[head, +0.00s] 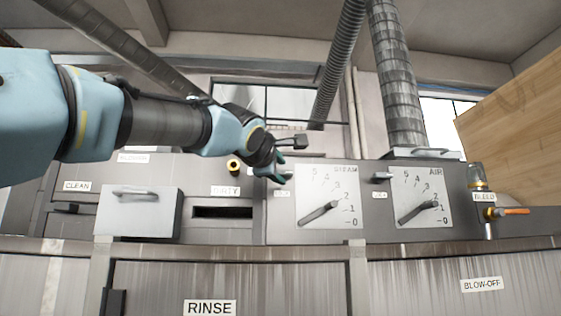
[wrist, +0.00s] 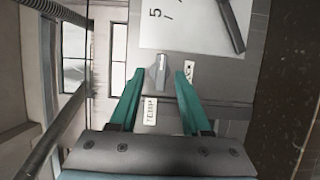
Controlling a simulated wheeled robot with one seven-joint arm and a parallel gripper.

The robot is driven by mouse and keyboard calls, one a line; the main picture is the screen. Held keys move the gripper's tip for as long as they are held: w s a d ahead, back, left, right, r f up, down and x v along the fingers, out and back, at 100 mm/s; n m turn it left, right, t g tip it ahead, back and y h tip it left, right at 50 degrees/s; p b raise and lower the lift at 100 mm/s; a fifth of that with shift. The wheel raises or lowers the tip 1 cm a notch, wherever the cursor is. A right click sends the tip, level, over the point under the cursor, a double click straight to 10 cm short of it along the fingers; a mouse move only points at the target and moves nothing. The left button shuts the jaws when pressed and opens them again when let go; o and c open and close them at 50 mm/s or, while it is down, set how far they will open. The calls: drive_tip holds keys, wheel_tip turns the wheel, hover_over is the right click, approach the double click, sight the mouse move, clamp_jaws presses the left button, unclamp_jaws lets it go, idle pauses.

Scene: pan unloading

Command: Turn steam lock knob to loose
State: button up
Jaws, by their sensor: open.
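The steam lock knob (wrist: 157,72) is a small grey knob on the grey panel, left of the white STEAM dial (head: 315,210) in the head view. In the wrist view its grip lies along the picture's vertical, between my open green fingertips, with a gap on each side. My gripper (head: 284,169) is in front of the panel at the dial's upper left and hides the knob in the head view. It also shows in the wrist view (wrist: 162,74). I cannot tell whether the fingertips reach down around the knob. A small label (wrist: 189,70) sits beside it.
The AIR dial (head: 430,200) and its grey lock knob (head: 382,177) are to the right. A TEMP label (wrist: 150,110) lies between my fingers. The STEAM pointer (head: 320,213) is a dark bar. A brass fitting (head: 234,166) sticks out at left; a bleed valve (head: 478,178) stands at far right.

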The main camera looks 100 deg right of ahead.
drive_tip(key=shift+s+d, duration=0.15)
drive_tip(key=shift+d, duration=0.2)
clamp_jaws()
idle(0.5)
